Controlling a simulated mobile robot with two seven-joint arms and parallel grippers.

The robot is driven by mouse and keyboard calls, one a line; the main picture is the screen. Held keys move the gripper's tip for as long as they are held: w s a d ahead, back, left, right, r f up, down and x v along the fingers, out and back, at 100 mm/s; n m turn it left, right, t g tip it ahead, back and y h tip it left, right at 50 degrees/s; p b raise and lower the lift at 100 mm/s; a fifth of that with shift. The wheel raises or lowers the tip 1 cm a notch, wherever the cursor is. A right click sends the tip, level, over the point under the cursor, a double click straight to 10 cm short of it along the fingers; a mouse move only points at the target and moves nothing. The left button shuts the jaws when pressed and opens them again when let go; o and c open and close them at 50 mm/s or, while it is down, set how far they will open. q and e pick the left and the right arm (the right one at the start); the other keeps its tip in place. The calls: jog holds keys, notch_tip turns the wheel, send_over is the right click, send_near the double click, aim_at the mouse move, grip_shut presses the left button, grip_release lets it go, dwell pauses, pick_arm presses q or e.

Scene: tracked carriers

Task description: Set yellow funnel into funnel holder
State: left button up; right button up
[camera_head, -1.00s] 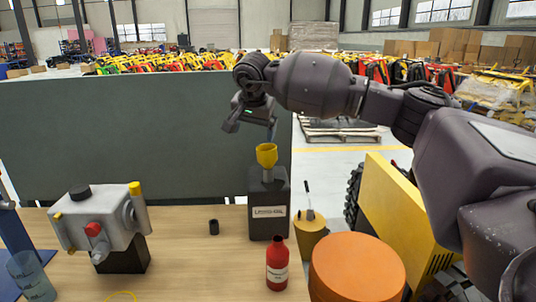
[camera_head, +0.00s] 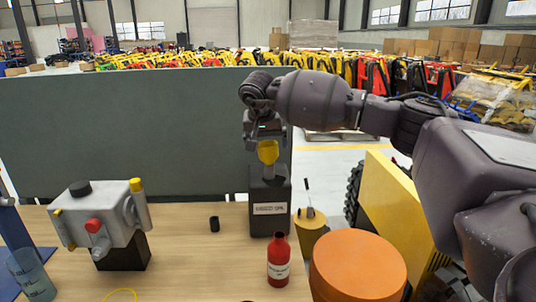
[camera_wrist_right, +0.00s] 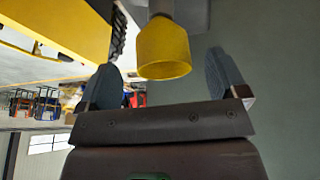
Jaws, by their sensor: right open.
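The yellow funnel (camera_head: 268,153) stands upright on top of a dark labelled canister (camera_head: 269,207) at the far right of the table. My right gripper (camera_head: 265,142) is just above and behind the funnel, pointing down. In the right wrist view the funnel (camera_wrist_right: 165,52) lies between the two open blue-grey fingers (camera_wrist_right: 162,66), with a gap on each side. I cannot pick out a separate funnel holder with certainty. My left gripper is not in view.
A red bottle (camera_head: 278,262) stands in front of the canister. A small black cap (camera_head: 214,224) lies to its left. A grey machine with knobs (camera_head: 103,215) is at left. An orange drum (camera_head: 358,268) and a yellow pot (camera_head: 309,232) are at right. The table's middle is mostly clear.

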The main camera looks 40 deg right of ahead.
aim_at(267, 144)
jog(key=x, duration=0.4)
jog(key=shift+w+d+f, duration=0.2)
jog(key=shift+w, duration=0.2)
jog(key=c, duration=1)
jog(key=shift+r, duration=0.1)
